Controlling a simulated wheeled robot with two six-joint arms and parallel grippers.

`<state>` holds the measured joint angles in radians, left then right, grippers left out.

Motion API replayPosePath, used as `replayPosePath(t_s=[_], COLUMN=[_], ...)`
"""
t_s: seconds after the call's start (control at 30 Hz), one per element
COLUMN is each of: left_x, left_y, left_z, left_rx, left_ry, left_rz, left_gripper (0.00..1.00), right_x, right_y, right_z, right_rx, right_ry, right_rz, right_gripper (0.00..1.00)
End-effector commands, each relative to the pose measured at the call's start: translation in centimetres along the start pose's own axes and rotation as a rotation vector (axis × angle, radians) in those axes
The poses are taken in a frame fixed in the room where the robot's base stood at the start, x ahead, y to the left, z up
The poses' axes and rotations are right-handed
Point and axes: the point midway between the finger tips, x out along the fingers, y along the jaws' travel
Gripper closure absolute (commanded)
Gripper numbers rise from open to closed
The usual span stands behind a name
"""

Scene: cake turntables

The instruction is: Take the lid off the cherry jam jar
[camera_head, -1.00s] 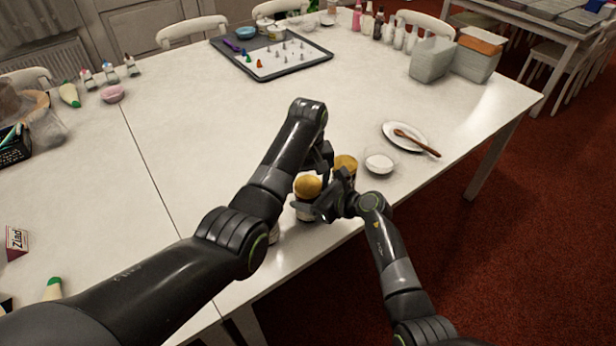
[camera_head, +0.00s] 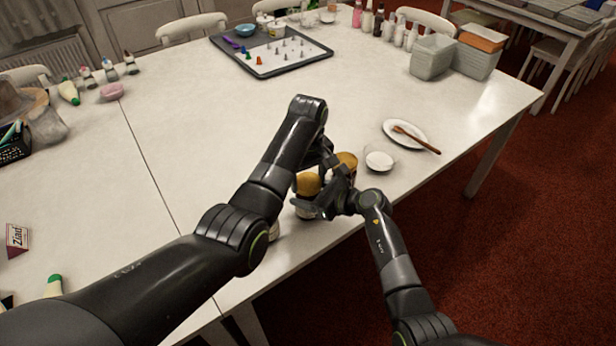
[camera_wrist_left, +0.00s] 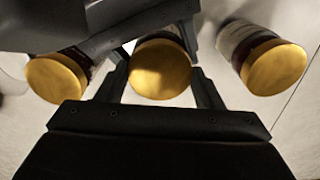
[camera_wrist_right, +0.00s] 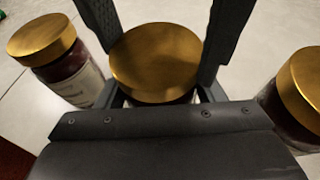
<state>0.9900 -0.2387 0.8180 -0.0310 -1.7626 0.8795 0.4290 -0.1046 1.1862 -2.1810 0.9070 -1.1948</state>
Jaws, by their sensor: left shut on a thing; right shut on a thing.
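Jars with gold lids stand in a row near the table's front edge. The middle jar's lid (camera_wrist_left: 160,69) lies between the fingers of my left gripper (camera_wrist_left: 160,85), which is shut on this jar. The same gold lid (camera_wrist_right: 155,62) lies between the fingers of my right gripper (camera_wrist_right: 165,60), also shut on the jar. In the head view its lid (camera_head: 307,183) shows beside my grippers. I cannot tell which gripper holds lid or body. Neighbouring lidded jars stand on both sides (camera_wrist_right: 42,40) (camera_wrist_right: 302,85). Their labels are unreadable, so I cannot tell the flavours.
A glass bowl of white powder (camera_head: 379,161) and a plate (camera_head: 392,128) with a wooden spoon (camera_head: 418,139) are to the right. A tray (camera_head: 225,55) with piping tips is at the back. The table's middle is clear.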

Motion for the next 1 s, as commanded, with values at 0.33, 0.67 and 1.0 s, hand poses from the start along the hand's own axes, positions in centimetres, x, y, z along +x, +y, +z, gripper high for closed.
replayPosePath(t_s=[0.33,0.67,1.0], left_x=[-0.1,-1.0,-2.1], left_y=[0.0,0.0,0.0], left_z=[0.0,0.0,0.0], left_rx=[0.001,0.001,0.001], left_ry=[0.000,0.001,0.000], left_rz=[0.000,0.001,0.000], left_gripper=[0.67,0.67,0.67], right_x=[0.0,0.0,0.0], right_y=[0.0,0.0,0.0], right_z=[0.1,0.1,0.0], right_rx=[0.001,0.001,0.001], right_ry=[-0.001,-0.001,-0.001], right_rz=[0.001,0.001,0.001], right_gripper=[1.00,1.00,1.00])
